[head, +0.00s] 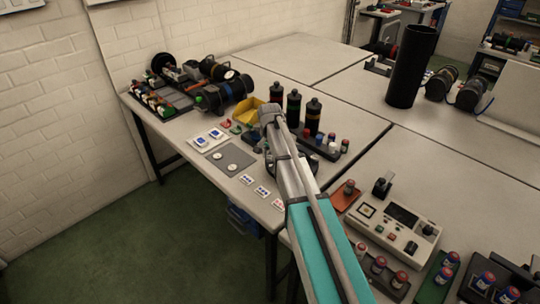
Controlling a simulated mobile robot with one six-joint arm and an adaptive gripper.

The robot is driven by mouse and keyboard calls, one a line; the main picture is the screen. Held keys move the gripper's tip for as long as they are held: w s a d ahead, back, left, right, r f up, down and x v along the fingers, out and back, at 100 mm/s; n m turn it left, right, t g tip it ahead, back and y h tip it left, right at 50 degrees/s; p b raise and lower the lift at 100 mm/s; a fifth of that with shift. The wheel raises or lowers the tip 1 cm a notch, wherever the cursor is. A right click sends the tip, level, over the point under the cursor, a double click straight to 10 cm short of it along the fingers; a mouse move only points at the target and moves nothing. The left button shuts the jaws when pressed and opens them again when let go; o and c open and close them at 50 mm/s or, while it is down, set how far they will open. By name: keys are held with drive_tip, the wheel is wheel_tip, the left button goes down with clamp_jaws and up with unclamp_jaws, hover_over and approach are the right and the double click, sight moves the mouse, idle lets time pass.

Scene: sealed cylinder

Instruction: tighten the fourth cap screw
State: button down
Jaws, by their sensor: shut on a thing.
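My arm reaches from the bottom of the head view up over the workbench (330,108). My gripper (271,160) shows only as a dark part beside the grey arm link. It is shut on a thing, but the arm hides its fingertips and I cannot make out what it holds. I cannot make out the sealed cylinder at the gripper or any cap screw. Whether a screw is touched or seated cannot be seen.
Three black bottles (293,108) and small capped containers (345,146) stand right of my arm. A yellow bin (247,111) and dark cylindrical units (228,92) lie behind. A grey mat (230,158) lies left. A control box (397,226) and a tall black tube (411,68) stand right.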

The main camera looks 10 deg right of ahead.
drive_tip(key=m, duration=0.6)
drive_tip(key=shift+w+a, duration=0.1)
drive_tip(key=shift+w, duration=0.05)
idle(0.5)
drive_tip(key=shift+c, duration=1.9)
unclamp_jaws()
